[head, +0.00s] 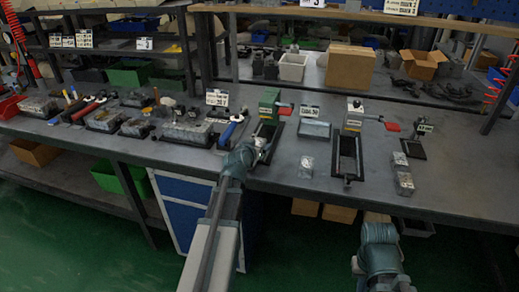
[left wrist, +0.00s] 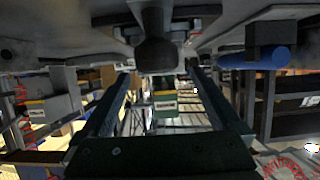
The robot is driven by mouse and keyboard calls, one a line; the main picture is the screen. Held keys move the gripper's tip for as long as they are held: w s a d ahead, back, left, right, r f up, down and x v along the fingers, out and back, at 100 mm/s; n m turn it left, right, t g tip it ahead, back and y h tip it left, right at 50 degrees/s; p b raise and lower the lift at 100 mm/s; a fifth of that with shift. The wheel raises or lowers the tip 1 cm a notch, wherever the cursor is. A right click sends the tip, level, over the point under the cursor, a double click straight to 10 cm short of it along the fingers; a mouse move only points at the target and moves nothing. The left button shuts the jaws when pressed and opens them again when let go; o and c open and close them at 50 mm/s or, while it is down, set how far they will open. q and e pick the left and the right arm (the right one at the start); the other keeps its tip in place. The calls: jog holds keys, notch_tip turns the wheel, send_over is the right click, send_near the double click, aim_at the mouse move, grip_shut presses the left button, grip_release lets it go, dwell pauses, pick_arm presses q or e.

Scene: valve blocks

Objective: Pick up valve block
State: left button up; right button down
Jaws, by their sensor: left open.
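My left gripper (head: 262,146) is over the bench at the near end of the green fixture's black frame. Its jaws are open in the left wrist view (left wrist: 160,74), with a dark rounded part (left wrist: 155,52) between and beyond the fingertips. I cannot tell whether that part is a valve block. The green fixture (head: 269,102) stands just behind the gripper; it also shows in the left wrist view (left wrist: 165,103). Two small grey blocks (head: 403,183) (head: 400,160), possibly valve blocks, sit at the right. My right arm is at the lower right; its fingertips cannot be made out.
A white fixture (head: 354,115) with a red handle and black frame (head: 346,158) stands to the right. Parts trays (head: 187,132) and a blue-handled tool (head: 228,133) fill the left side.

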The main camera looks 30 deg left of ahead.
aim_at(258, 143)
pick_arm(q)
jog(key=x, duration=0.1)
jog(key=b+x, duration=0.1)
jog(key=x, duration=0.1)
jog(key=shift+s+a+f, duration=0.1)
jog(key=shift+a, duration=0.15)
jog(key=shift+w+d, duration=0.1)
jog(key=shift+w, duration=0.2)
jog(key=shift+s, duration=0.1)
grip_shut()
